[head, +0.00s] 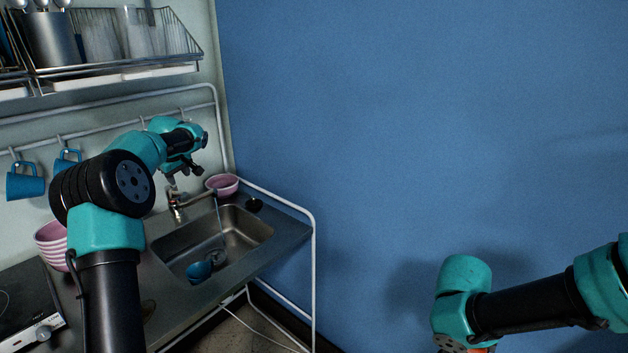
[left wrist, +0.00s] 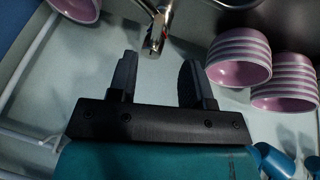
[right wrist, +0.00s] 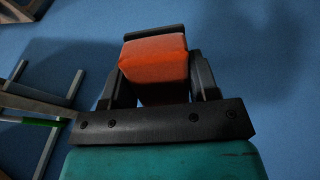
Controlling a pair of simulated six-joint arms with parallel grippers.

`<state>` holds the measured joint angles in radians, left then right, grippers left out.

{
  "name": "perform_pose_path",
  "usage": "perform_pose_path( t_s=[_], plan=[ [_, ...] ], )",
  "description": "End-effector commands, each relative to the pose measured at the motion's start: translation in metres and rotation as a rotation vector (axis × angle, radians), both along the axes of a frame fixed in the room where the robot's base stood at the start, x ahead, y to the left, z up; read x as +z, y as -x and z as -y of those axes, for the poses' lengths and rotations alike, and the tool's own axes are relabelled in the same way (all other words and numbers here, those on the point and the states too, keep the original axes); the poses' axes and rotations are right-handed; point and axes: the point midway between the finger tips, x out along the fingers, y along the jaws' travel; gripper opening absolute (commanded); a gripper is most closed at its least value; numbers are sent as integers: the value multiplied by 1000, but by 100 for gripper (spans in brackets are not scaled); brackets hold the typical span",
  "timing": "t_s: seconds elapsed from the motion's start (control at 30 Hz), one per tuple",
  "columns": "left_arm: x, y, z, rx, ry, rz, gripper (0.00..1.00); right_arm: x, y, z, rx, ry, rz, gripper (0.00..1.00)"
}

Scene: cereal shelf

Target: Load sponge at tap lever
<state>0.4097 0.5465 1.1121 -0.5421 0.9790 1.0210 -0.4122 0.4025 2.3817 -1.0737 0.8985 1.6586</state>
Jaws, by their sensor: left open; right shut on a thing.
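The orange sponge (right wrist: 154,62) is between the fingers of my right gripper (right wrist: 160,82), which is shut on it. In the head view only a sliver of orange (head: 481,350) shows at the bottom edge, and most of that gripper is cut off. The metal tap (head: 175,207) stands behind the sink (head: 262,236). My left gripper (head: 183,170) is open and empty above the tap. In the left wrist view the tap's metal end with a red mark (left wrist: 154,40) lies just beyond the gap between the open fingers, apparently not touched.
A pink bowl (head: 222,184) stands right of the tap, and striped bowls (head: 50,245) stand at the left. A blue mug (head: 200,271) is in the sink. Blue mugs (head: 24,184) hang below the wire rack (head: 130,72). A white rail (head: 314,265) borders the counter's right end.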

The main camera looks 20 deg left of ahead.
Motion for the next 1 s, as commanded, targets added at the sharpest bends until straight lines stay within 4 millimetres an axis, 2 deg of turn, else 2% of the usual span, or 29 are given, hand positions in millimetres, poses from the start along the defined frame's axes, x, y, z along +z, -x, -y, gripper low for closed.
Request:
perform_pose_path(
  t_s=[0.03, 0.13, 0.57, 0.77, 1.0],
  plan=[
    [4, 6, -10, 25, -9, -1, 46, 0, 0, 0, 0, 0, 0, 36],
    [8, 10, -18, 47, -19, -1, 46, 0, 0, 0, 0, 0, 0, 36],
    [4, 8, -18, 46, -18, -2, 46, 0, 0, 0, 0, 0, 0, 36],
    [-14, 3, -25, 46, -17, -3, 46, 0, 0, 0, 0, 0, 0, 36],
    [-50, -7, -37, 45, -17, -4, 46, 0, 0, 0, 0, 0, 0, 36]
  ],
)
